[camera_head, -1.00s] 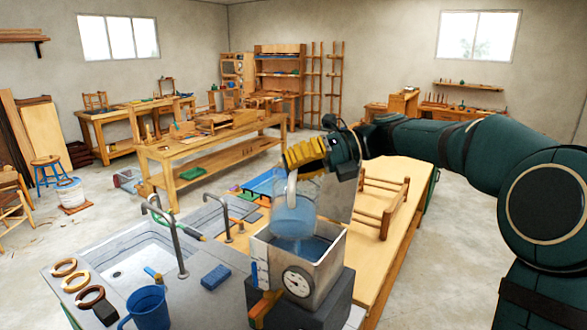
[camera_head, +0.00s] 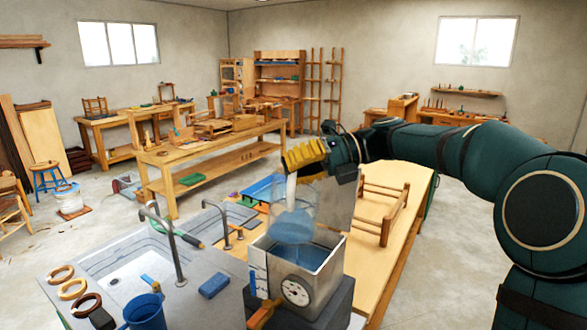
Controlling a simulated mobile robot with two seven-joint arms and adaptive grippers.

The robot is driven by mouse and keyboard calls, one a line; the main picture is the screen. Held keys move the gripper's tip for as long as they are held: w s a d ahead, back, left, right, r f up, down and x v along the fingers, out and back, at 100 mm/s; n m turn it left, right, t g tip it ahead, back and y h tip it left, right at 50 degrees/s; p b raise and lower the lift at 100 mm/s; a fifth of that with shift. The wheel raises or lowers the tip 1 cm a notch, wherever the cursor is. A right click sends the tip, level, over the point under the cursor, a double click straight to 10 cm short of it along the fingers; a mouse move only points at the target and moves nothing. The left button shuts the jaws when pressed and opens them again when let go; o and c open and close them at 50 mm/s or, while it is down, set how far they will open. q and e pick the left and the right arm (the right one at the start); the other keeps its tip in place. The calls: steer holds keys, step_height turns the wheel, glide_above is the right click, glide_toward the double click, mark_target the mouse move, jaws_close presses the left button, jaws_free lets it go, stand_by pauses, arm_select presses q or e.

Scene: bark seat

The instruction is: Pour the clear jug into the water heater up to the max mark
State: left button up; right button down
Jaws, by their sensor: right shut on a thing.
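The clear jug (camera_head: 293,222) hangs over the open metal water heater (camera_head: 320,262), with blue water in its lower part. My right gripper (camera_head: 306,158) has yellow fingers and is shut on the jug's pale handle at the top. The jug's base overlaps the heater's opening in the picture; I cannot tell whether it touches the rim. Blue water shows inside the heater. The heater has a round dial and a marked gauge strip (camera_head: 258,275) on its left face; the max mark is too small to read. My left gripper is not in view.
Left of the heater are a sink (camera_head: 125,262) with curved taps, a blue sponge (camera_head: 214,285), a blue mug (camera_head: 145,311) and several rings. A small wooden frame (camera_head: 380,213) stands on the bench (camera_head: 402,190) to the right. A workbench is behind.

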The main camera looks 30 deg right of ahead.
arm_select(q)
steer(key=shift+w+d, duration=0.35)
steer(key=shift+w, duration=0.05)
arm_select(e)
steer(key=shift+w+d+r, duration=0.15)
steer(key=shift+w+r, duration=0.05)
steer(key=shift+w, duration=0.1)
